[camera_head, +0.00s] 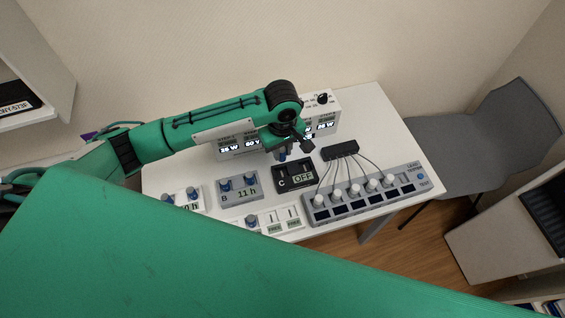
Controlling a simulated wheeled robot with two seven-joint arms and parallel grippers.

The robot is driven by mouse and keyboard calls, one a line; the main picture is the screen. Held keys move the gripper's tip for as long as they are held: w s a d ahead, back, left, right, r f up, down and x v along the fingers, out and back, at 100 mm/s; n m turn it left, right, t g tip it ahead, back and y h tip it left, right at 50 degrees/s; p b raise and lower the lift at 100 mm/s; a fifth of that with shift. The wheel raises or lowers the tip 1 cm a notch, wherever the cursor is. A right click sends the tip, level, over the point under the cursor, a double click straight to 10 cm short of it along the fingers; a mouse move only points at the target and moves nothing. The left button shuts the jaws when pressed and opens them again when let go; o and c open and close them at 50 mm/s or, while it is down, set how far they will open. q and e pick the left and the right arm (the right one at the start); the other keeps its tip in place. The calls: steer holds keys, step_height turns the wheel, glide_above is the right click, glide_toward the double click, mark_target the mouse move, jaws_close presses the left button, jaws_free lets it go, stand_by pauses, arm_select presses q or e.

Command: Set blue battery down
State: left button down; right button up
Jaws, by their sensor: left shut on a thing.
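My left gripper (287,148) points down over the table, seen from above and partly hidden by its own wrist. It is shut on a blue battery (282,156), whose lower part shows just beneath the fingers. The battery is above the back of the dark block marked C (296,179), which reads OFF; whether it touches the block I cannot tell. The grey block marked B (240,197) reads 11 h and carries blue batteries (225,185). A white block with two FREE labels (285,224) holds another blue battery (251,221) at its left. My right gripper is not in view.
A grey load tester (365,203) with several white knobs is wired to a black box (340,149) at the right. Another block (186,203) with blue batteries stands at the left. A white display unit (323,115) stands behind my arm. A grey chair (480,150) is beyond the table's right edge.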

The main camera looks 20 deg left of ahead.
mark_target(282, 150)
arm_select(q)
step_height(282, 150, down, 9)
steer(key=shift+r+p, duration=0.1)
steer(key=shift+p, duration=0.45)
steer(key=c, duration=1.2)
jaws_free()
steer(key=shift+c, duration=0.2)
step_height(282, 150, up, 11)
steer(key=shift+f+b, duration=0.2)
steer(key=shift+b, duration=1.05)
steer(key=shift+r, duration=0.75)
steer(key=shift+s+f, duration=0.1)
steer(key=shift+f, duration=0.05)
